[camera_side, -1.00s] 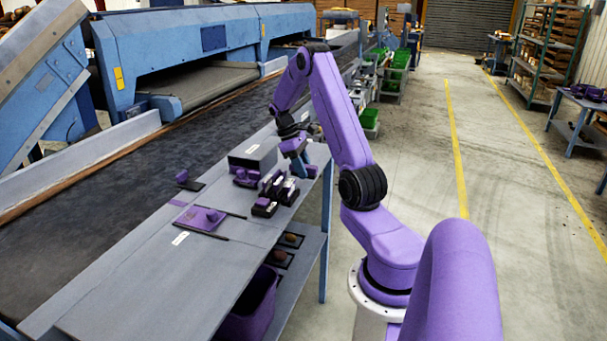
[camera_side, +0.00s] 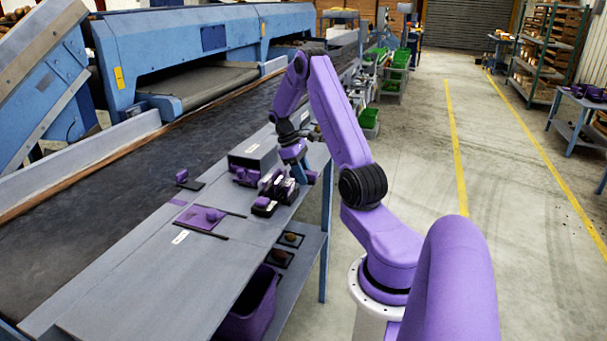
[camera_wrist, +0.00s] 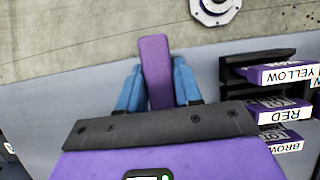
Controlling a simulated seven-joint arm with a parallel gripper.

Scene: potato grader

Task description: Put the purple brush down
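My gripper (camera_wrist: 157,75) shows in the wrist view with its two blue fingers on either side of a purple bar, which I take to be the purple brush (camera_wrist: 154,60). The fingers appear closed on it. Its underside and any bristles are hidden, so I cannot tell if it touches the bench. In the side view my gripper (camera_side: 299,163) points down low over the bench's right edge, beside a row of dark holders. A bit of purple (camera_side: 312,177) shows by the fingers there.
Purple blocks labelled YELLOW (camera_wrist: 285,74), RED (camera_wrist: 280,114) and BROWN sit in dark holders right of the fingers in the wrist view. A purple board (camera_side: 200,218) lies nearer. The bench's front part (camera_side: 150,285) is clear.

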